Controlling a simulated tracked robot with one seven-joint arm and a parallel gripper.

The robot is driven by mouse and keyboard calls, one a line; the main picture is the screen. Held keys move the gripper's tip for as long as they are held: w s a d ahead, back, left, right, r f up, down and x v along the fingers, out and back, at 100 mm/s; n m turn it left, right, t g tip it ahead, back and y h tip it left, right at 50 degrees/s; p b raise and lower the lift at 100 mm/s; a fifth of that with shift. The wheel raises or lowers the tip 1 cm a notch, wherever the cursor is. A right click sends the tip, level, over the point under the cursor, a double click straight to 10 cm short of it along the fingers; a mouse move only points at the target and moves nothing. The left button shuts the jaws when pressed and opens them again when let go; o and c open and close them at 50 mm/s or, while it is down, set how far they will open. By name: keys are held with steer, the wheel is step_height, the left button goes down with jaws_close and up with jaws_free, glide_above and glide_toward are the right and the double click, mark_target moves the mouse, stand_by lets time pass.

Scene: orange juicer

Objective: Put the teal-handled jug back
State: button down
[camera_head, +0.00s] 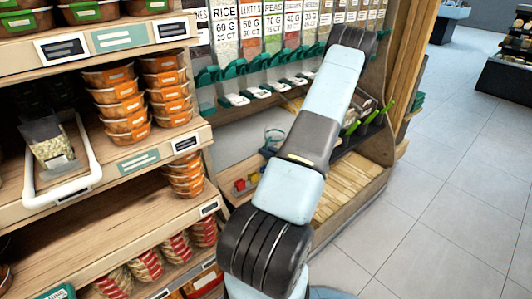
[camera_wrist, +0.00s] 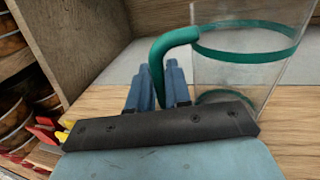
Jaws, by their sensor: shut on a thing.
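The teal-handled jug (camera_wrist: 250,75) is clear, with a teal band near its rim and another near its base. It fills the right of the wrist view and looks upright. Its teal handle (camera_wrist: 170,47) bends down between the two blue fingers of my gripper (camera_wrist: 158,90), which is shut on it. In the head view the jug (camera_head: 274,136) shows small, left of my arm, before the grey back panel below the dispensers. My arm hides most of my gripper there. I cannot tell whether the jug's base touches the wooden surface.
Dispensers (camera_head: 250,30) with teal parts hang above the jug. A wooden shelf unit (camera_head: 190,140) with stacked orange tubs (camera_head: 118,95) stands close on the left. Red and yellow items (camera_wrist: 45,135) lie left of my gripper. Open tiled floor (camera_head: 440,200) is on the right.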

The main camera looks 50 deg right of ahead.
steer(key=c, duration=1.1)
jaws_free()
steer(key=shift+o, duration=0.2)
steer(key=shift+s, duration=0.1)
steer(key=s+d, duration=0.1)
steer(key=s, duration=1)
steer(key=shift+s+d, duration=0.15)
steer(key=shift+s, duration=0.25)
